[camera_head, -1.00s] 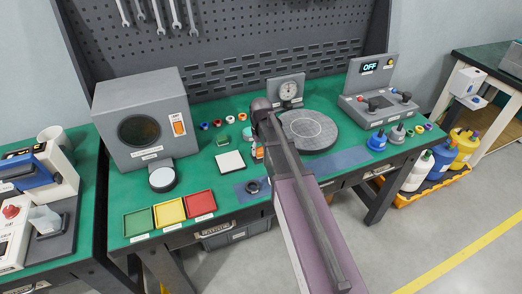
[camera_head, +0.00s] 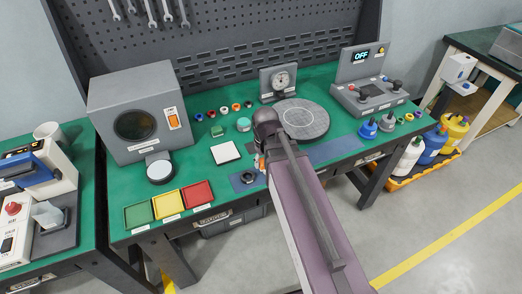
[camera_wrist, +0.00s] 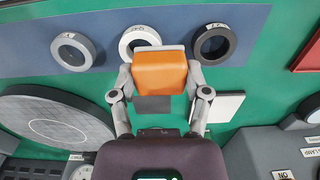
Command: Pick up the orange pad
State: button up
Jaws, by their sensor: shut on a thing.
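The orange pad (camera_wrist: 160,70) is between the fingers of my gripper (camera_wrist: 160,78) in the wrist view. The gripper is shut on it, with one finger against each side. A dark grey block (camera_wrist: 152,104) shows just below the pad; I cannot tell how they are joined. In the head view a small bit of the orange pad (camera_head: 259,163) shows beside my arm, which hides most of the gripper. The pad is over the table near the blue mat (camera_wrist: 110,16). Its height above the surface is hard to tell.
A grey ring (camera_wrist: 72,50), a white ring (camera_wrist: 140,40) and a dark ring (camera_wrist: 214,44) lie on the mat. A white pad (camera_head: 225,153) lies left of my arm. A round grey plate (camera_head: 302,119) is behind it. Coloured trays (camera_head: 168,204) line the front left.

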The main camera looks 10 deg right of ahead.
jog(key=shift+s+r, duration=0.1)
jog(key=shift+s, duration=0.9)
jog(key=o, duration=0.4)
jog(key=shift+c, duration=1.3)
jog(key=w+r+p, duration=0.1)
jog(key=w, duration=0.8)
jog(key=w+a+r+p, duration=0.1)
jog(key=w+r+p, duration=0.1)
jog(key=w, duration=0.7)
jog(key=w+a+r+p, duration=0.1)
jog(key=w+r+p, duration=0.1)
jog(key=w, duration=0.8)
jog(key=shift+r, duration=0.2)
